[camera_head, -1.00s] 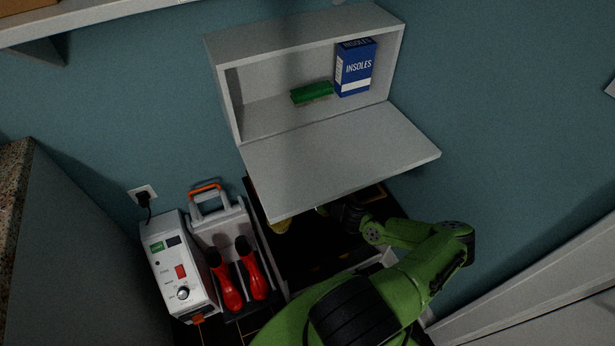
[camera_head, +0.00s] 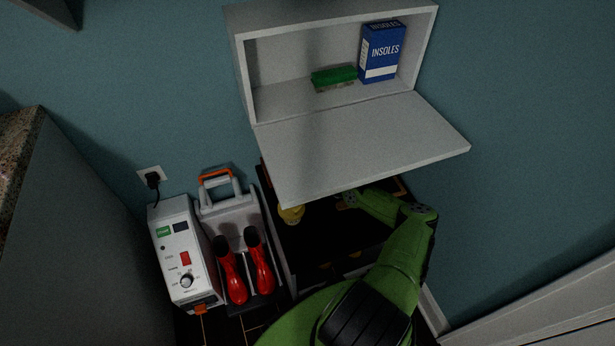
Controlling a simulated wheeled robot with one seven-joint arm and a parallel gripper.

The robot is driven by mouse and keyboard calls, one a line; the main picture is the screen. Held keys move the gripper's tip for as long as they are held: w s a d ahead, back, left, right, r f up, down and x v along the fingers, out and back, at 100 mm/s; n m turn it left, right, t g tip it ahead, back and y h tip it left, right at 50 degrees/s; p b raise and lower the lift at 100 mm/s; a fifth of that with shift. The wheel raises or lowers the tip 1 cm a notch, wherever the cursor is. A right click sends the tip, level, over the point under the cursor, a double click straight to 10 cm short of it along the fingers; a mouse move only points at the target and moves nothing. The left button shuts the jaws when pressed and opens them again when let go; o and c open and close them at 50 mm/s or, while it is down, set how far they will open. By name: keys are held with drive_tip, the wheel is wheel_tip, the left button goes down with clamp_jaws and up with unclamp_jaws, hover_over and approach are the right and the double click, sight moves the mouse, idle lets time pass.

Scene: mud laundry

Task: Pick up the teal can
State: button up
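No teal can shows in the head view. My green arm reaches from the bottom of the picture towards a dark surface (camera_head: 312,238) under the white cabinet's lowered door. The arm's far end passes close to the door's front edge, and my gripper's fingers cannot be made out there. A yellow object (camera_head: 291,214) sits on the dark surface, partly under the door. The door hides the back of that surface.
The open white cabinet (camera_head: 247,80) holds a blue insoles box (camera_head: 381,52) and a green brush (camera_head: 334,77). Its lowered door (camera_head: 360,145) juts out above my arm. A white machine (camera_head: 180,250) and a rack with red boots (camera_head: 262,268) stand at left.

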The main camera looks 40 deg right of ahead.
drive_tip(key=shift+r, duration=0.1)
drive_tip(key=shift+c, duration=0.3)
drive_tip(key=c, duration=1.4)
drive_tip(key=shift+c, duration=0.3)
drive_tip(key=shift+r, duration=0.1)
